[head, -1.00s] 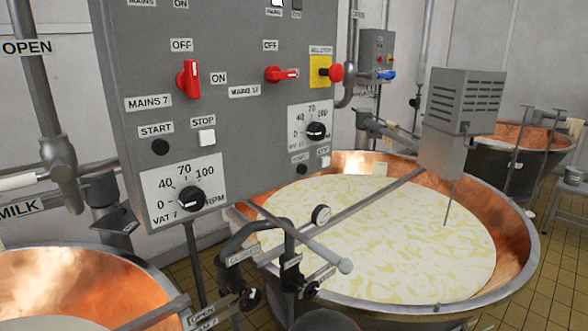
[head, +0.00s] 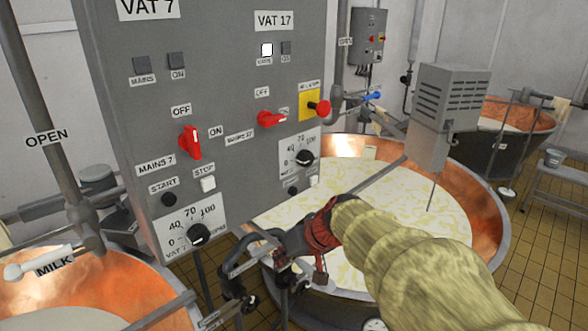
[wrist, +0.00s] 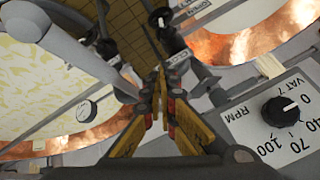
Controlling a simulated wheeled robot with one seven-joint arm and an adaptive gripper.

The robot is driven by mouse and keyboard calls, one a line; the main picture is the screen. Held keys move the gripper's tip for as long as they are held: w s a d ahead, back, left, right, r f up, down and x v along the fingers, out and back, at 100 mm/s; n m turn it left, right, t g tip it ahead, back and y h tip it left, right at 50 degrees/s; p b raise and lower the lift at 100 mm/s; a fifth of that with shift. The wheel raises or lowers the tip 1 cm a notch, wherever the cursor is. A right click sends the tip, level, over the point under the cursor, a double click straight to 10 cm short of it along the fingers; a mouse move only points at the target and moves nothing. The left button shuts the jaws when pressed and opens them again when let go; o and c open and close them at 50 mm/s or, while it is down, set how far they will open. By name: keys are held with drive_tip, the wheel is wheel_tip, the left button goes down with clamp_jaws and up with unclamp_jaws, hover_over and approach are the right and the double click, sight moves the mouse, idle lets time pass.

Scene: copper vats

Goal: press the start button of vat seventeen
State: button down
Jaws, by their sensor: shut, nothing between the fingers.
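The grey control panel (head: 235,80) has a VAT 7 column on the left and a VAT 17 column (head: 274,20) on the right. The dark start button of vat seventeen (head: 292,190) is low on the right column, under the speed dial (head: 303,158), left of the white stop button (head: 314,181). My gripper (head: 280,243) is in front of the panel's lower right, below that button in the picture; its depth gap is unclear. In the wrist view my gripper (wrist: 163,85) is shut and empty, and the button cannot be made out.
The vat seventeen mains lamp (head: 267,50) is lit white; its red switch (head: 272,119) is turned sideways. The red all-stop knob (head: 322,107) sticks out. Pipes and valves (head: 235,285) stand below the panel. The vat 7 dial (wrist: 285,110) is near in the wrist view.

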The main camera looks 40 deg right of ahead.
sight(293, 191)
drive_tip(key=d+r+m+p, duration=0.1)
drive_tip(key=d+r+p, duration=0.1)
drive_tip(key=d, duration=0.3)
drive_tip(key=d+r+m+t+h+p, duration=0.1)
drive_tip(key=d+p, duration=0.1)
drive_tip(key=d, duration=0.3)
drive_tip(key=w+d+r+m+p, duration=0.1)
drive_tip(key=d+r+p, duration=0.1)
drive_tip(key=d, duration=0.4)
drive_tip(key=shift+r+t+h+p, duration=0.3)
drive_tip(key=shift+t+h+p, duration=0.1)
drive_tip(key=shift+p, duration=0.15)
drive_tip(key=shift+w, duration=0.1)
drive_tip(key=w+p, duration=0.2)
drive_tip(key=w, duration=0.6)
drive_tip(key=shift+w+a, duration=0.3)
drive_tip(key=shift+w, duration=0.05)
drive_tip(key=shift+w, duration=0.1)
drive_tip(key=shift+w, duration=0.3)
